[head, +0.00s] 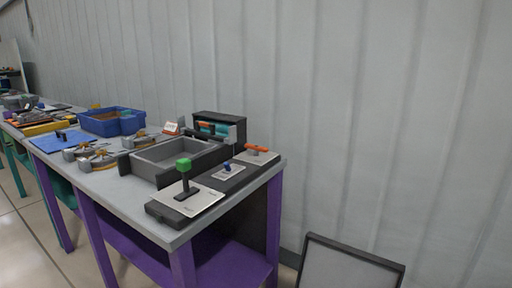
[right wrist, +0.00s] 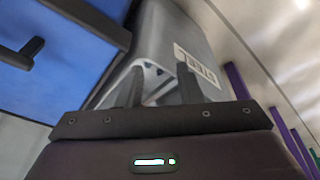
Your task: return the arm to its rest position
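My right gripper (right wrist: 160,82) shows in the right wrist view with its two dark fingers apart. I see nothing held between them. Behind the fingers is a grey bin-like body (right wrist: 190,40) with a lettered label; whether it touches the fingers I cannot tell. Neither gripper shows in the head view, and my left gripper is in no view.
A purple-legged workbench (head: 110,190) runs along the left. On it are a grey tray (head: 150,172), a blue bin (head: 98,123) and a green-knobbed lever (head: 184,165). A dark-framed panel (head: 350,268) stands low right. A blue surface (right wrist: 80,40) is near my right wrist.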

